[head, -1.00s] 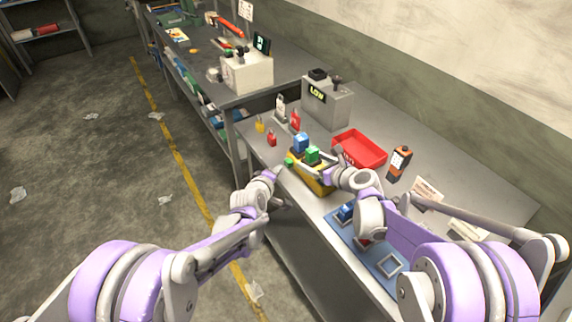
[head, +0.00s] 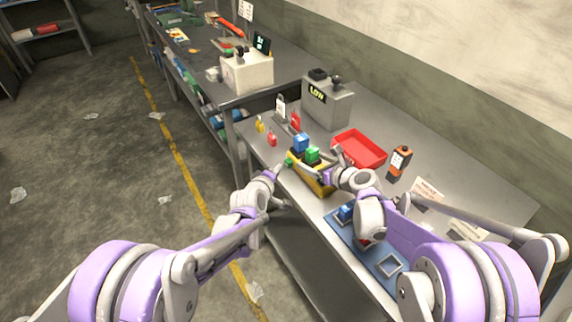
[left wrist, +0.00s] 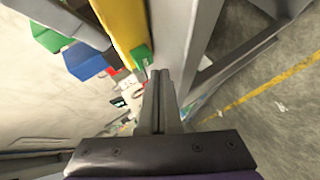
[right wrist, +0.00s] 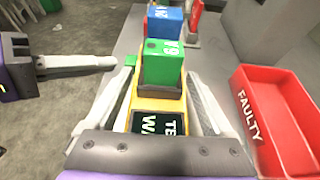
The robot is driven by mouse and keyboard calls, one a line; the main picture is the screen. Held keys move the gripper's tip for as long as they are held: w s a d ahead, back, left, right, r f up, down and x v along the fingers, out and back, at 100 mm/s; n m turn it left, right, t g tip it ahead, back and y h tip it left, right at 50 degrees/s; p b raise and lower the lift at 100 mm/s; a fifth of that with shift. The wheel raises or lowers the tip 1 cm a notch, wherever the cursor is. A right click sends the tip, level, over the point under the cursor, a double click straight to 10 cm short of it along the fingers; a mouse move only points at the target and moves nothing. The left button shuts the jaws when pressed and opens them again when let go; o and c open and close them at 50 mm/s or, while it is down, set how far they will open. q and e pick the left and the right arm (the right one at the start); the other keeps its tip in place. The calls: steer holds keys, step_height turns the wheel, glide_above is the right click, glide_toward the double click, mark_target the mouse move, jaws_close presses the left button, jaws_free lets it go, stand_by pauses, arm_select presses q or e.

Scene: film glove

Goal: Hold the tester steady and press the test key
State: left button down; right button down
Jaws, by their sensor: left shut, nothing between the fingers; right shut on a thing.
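The yellow tester (head: 322,187) lies at the front edge of the near bench. My right gripper (right wrist: 160,104) is shut on the tester, one finger along each side. My left gripper (left wrist: 158,74) is shut and empty, its tips close to the green key; contact is unclear.
A red bin (head: 361,149) marked FAULTY stands right of the tester. A grey box (head: 328,108) reading LOW stands behind. A blue tray (head: 372,248) is in front, and an orange-black meter (head: 399,161) is at right.

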arm_select(q)
steer(key=shift+d, duration=0.15)
stand_by(0.5)
steer(key=shift+w+d, duration=0.2)
steer(key=shift+d, duration=0.05)
steer(key=shift+w+d, duration=0.25)
steer(key=shift+d, duration=0.15)
stand_by(0.9)
steer(key=shift+s+a, duration=0.5)
steer(key=shift+a, duration=0.25)
steer(key=shift+a, duration=0.1)
steer(key=s+a, duration=0.1)
steer(key=a, duration=0.1)
steer(key=s+a, duration=0.1)
steer(key=a, duration=0.1)
steer(key=shift+s+a, duration=0.1)
steer(key=shift+s, duration=0.2)
stand_by(0.5)
